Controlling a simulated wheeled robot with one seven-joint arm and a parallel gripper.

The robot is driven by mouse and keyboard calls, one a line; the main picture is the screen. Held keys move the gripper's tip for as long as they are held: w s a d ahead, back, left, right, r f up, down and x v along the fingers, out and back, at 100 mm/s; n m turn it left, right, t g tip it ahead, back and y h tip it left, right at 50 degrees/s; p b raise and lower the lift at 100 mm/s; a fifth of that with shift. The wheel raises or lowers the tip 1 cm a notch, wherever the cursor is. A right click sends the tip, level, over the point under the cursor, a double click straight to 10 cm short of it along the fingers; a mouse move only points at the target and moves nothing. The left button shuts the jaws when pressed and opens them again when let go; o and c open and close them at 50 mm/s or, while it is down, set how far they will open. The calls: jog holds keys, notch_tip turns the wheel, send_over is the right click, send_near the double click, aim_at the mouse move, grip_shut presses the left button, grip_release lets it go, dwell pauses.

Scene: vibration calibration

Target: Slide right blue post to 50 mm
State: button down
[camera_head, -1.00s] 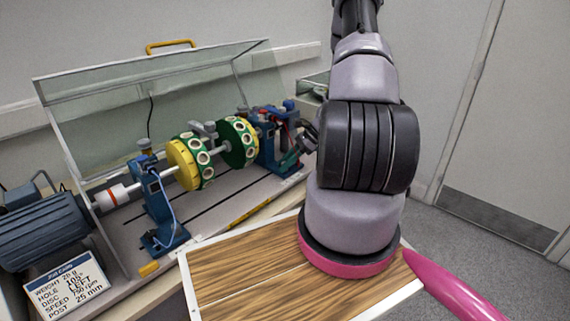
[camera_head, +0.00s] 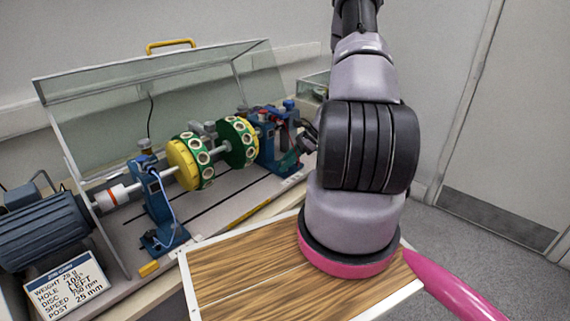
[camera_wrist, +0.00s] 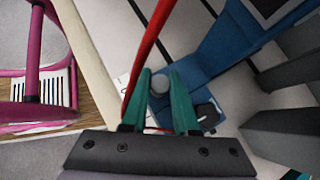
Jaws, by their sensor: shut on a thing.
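The right blue post (camera_head: 268,150) stands on the bench rig at the right end of the shaft, in the head view. Its blue side and base also show in the wrist view (camera_wrist: 222,48). My gripper (camera_wrist: 161,78) has two green fingers, closed around a small round grey knob (camera_wrist: 160,84) low beside the blue post. In the head view my gripper (camera_head: 298,152) is at the post's right side, partly hidden by my wrist. The scale for the post's position is not readable.
The left blue post (camera_head: 154,195) and two yellow-green discs (camera_head: 184,165) stand left along the shaft. A motor (camera_head: 45,232) and a card (camera_head: 68,287) reading "POST 25 mm" are at far left. A clear cover (camera_head: 150,95) stands raised behind. A red cable (camera_wrist: 150,45) passes close to my fingers.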

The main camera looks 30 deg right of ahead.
aim_at(291, 167)
jog(key=shift+w+d+r, duration=0.1)
jog(key=shift+w+d, duration=0.2)
jog(key=shift+d, duration=0.4)
jog(key=shift+w+d, duration=0.25)
jog(key=shift+d, duration=0.45)
jog(key=c, duration=0.7)
grip_release()
jog(key=shift+d, duration=0.1)
jog(key=v, duration=1)
jog(key=shift+s+d+r, duration=0.1)
jog(key=shift+d+r, duration=0.1)
jog(key=shift+r, duration=0.1)
